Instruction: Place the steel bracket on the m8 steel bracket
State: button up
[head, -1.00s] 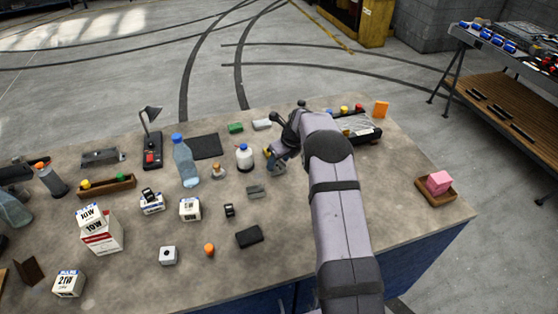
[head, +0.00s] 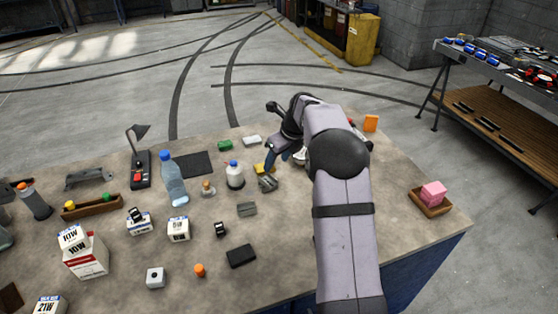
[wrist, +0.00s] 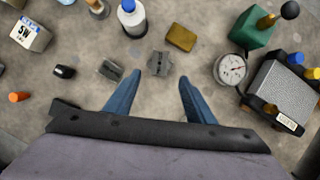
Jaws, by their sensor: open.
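Two small grey steel brackets lie on the table, and I cannot tell which one is the m8. One bracket (head: 268,184) lies nearer my gripper; in the wrist view this bracket (wrist: 160,63) looks notched, just beyond the gap between my fingertips. The other bracket (head: 246,209) lies closer to the front; in the wrist view it (wrist: 111,70) is left of my left finger. My gripper (wrist: 160,79) is open, with nothing between its blue fingers. In the head view the arm partly hides it.
A white bottle with a blue cap (head: 235,175) and a yellow block (wrist: 181,38) stand close beyond the brackets. A round gauge (wrist: 229,70) is right of my fingers. A black block (head: 241,256) lies toward the front.

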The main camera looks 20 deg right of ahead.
jog(key=shift+v, duration=0.8)
jog(key=s+a+f+n+g, duration=0.1)
jog(key=s+a+n, duration=0.2)
jog(key=s+n, duration=0.7)
jog(key=s+a+f+n+g+h, duration=0.1)
jog(key=s+a+f+n, duration=0.1)
jog(key=s+n, duration=0.9)
jog(key=s+a+f+n+g, duration=0.2)
jog(key=s+a+n, duration=0.3)
jog(key=s+n, duration=0.5)
jog(key=s, duration=0.5)
jog(key=shift+s+h, duration=0.35)
jog(key=shift+h, duration=0.05)
